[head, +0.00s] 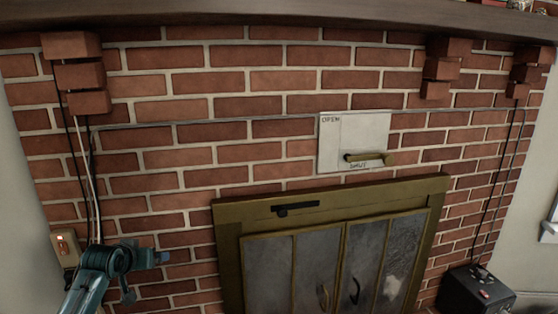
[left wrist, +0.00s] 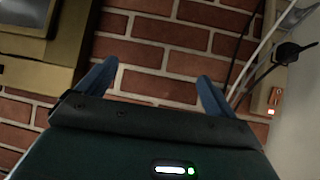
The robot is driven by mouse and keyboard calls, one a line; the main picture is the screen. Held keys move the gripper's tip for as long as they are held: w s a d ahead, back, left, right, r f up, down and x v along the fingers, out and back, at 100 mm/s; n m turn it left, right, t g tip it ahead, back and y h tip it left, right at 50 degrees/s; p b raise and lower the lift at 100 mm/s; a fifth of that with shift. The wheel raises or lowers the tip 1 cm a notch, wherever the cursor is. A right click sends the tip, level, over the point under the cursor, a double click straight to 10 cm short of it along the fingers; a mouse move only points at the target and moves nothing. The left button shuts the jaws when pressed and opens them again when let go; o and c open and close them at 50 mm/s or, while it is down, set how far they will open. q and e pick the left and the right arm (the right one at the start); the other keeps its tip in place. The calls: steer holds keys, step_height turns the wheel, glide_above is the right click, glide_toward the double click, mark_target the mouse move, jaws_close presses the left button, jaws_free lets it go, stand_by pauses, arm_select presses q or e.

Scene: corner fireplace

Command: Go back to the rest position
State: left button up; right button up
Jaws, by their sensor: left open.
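My left gripper (head: 145,273) comes in at the lower left of the head view, in front of the brick wall. In the left wrist view its two blue fingers (left wrist: 158,80) stand apart with only brick behind them, so it is open and empty. My right gripper is in neither view.
The brass fireplace frame (head: 228,245) with glass doors (head: 318,265) is right of my left gripper. A wooden mantel (head: 270,12) runs along the top. Cables (head: 90,190) hang above the gripper. A black box (head: 475,291) stands at the lower right.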

arm_select(q)
steer(key=w+a+r+m+t+y, duration=0.1)
steer(key=w+r+m+t, duration=0.15)
steer(key=r, duration=0.25)
steer(key=w+r+m+t, duration=0.1)
steer(key=r+t, duration=0.3)
steer(key=r, duration=0.1)
steer(key=s+d+f+m+g+h, duration=0.1)
steer(key=s+d+f+h, duration=0.1)
steer(key=s+d+f, duration=0.55)
steer(key=s+d+f+m+g+h, duration=0.15)
steer(key=s+d+f, duration=0.25)
steer(key=s+f, duration=0.55)
steer(key=s+d+f+g, duration=0.1)
steer(key=s+d+f, duration=0.2)
steer(key=s, duration=0.4)
steer(key=s+d+f+n+g+h, duration=0.1)
steer(key=s+d+f, duration=0.2)
steer(key=s, duration=0.4)
steer(key=s+d+f+g, duration=0.1)
steer(key=s+d+f, duration=0.2)
steer(key=s, duration=0.5)
steer(key=shift+d+n+g+h, duration=0.35)
steer(key=shift+d+n+g, duration=0.05)
steer(key=shift+d, duration=0.05)
